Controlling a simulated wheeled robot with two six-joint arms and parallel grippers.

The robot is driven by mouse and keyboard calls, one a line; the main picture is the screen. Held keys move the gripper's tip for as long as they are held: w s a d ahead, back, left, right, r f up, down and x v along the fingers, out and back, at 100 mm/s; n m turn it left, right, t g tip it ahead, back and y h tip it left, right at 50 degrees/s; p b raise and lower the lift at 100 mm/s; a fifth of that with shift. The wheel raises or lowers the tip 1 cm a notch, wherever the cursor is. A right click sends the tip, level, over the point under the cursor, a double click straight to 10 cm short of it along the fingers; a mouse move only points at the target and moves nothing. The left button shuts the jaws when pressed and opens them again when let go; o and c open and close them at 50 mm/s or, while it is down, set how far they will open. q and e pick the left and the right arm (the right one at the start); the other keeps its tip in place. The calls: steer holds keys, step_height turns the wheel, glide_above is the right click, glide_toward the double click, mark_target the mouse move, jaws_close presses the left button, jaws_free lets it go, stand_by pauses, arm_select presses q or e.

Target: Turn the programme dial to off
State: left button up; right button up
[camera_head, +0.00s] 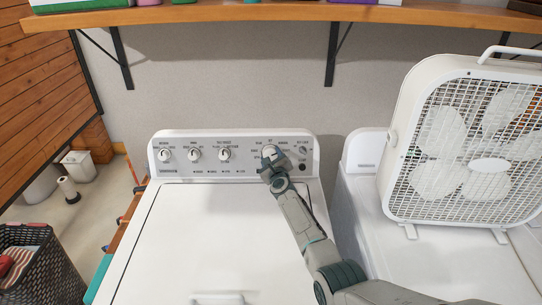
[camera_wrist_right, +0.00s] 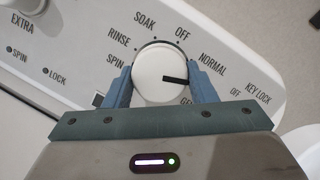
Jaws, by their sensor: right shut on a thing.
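The programme dial (camera_wrist_right: 160,73) is a round white knob with a black pointer mark, on the washer's control panel (camera_head: 215,143). In the right wrist view the mark points right, a little below the word NORMAL. The word OFF (camera_wrist_right: 182,34) is printed above and right of the dial. My right gripper (camera_wrist_right: 164,85) is shut on the dial, with one blue finger on each side of it. In the head view my right gripper (camera_head: 270,161) reaches the large dial on the panel's right part. My left gripper is not in view.
Three smaller knobs sit on the panel's left half. The white washer lid (camera_head: 215,235) is shut. A white box fan (camera_head: 465,140) stands on the machine at right. A wooden shelf (camera_head: 290,12) runs above. A dark basket (camera_head: 40,262) is at lower left.

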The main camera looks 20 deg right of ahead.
steer(key=n+p, duration=0.1)
steer(key=n, duration=0.1)
steer(key=n+g+y+p, duration=0.1)
steer(key=n, duration=0.2)
steer(key=shift+d+r+y+p, duration=0.15)
steer(key=shift+r+y+p, duration=0.05)
steer(key=shift+y+p, duration=0.1)
steer(key=n+p, duration=0.1)
steer(key=n, duration=0.2)
steer(key=shift+g+y, duration=0.3)
steer(key=shift+g, duration=0.1)
steer(key=n, duration=0.3)
steer(key=shift+g+p, duration=0.4)
steer(key=shift+n+g, duration=0.5)
steer(key=shift+n, duration=1.4)
steer(key=o, duration=1)
steer(key=shift+s, duration=0.1)
